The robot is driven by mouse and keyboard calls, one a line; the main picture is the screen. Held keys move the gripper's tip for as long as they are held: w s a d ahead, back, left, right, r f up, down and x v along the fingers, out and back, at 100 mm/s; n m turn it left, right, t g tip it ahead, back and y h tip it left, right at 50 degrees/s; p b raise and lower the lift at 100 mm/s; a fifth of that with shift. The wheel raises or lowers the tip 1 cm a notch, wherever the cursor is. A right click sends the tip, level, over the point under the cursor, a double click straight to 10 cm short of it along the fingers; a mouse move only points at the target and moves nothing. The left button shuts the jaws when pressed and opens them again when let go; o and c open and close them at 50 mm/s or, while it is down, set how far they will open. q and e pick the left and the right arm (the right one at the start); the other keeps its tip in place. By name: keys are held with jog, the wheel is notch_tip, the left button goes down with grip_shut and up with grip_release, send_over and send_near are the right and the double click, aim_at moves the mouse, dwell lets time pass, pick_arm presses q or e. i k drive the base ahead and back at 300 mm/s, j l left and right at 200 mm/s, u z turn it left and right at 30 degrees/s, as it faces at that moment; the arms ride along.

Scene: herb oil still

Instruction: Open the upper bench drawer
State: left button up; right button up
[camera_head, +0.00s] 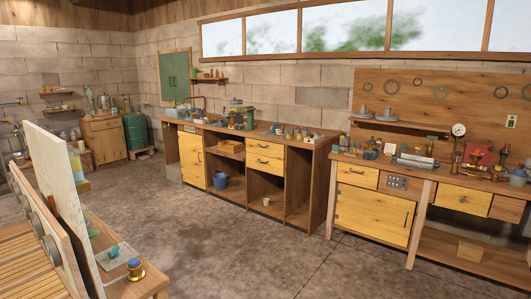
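A long wooden bench (318,152) stands against the block wall in the middle of the head view. On its front, right of centre, are two yellow drawers, one above the other. The upper drawer (265,148) has a dark handle and looks shut. The lower drawer (264,163) just beneath it also looks shut. Both are small and far off at this distance. Neither of my grippers shows in the head view.
A blue bucket (220,181) stands at the bench's open lower bays. A second bench (424,178) with drawers and a cupboard stands at right. A white panel (62,195) and slatted wood fill the near left. The concrete floor (225,245) between is clear.

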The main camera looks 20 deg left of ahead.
aim_at(268, 148)
jog(key=i+j, duration=0.15)
jog(key=i, duration=0.4)
jog(key=i+j, duration=0.15)
jog(key=i, duration=0.9)
jog(key=i+l+u, duration=0.15)
jog(key=i, duration=0.4)
jog(key=i+l, duration=0.1)
jog(key=i, duration=0.4)
jog(key=i+j+u, duration=0.2)
jog(key=i+u, duration=0.2)
jog(key=i, duration=0.45)
jog(key=i+l+u, duration=0.1)
jog(key=i+u, duration=0.25)
jog(key=i, duration=0.45)
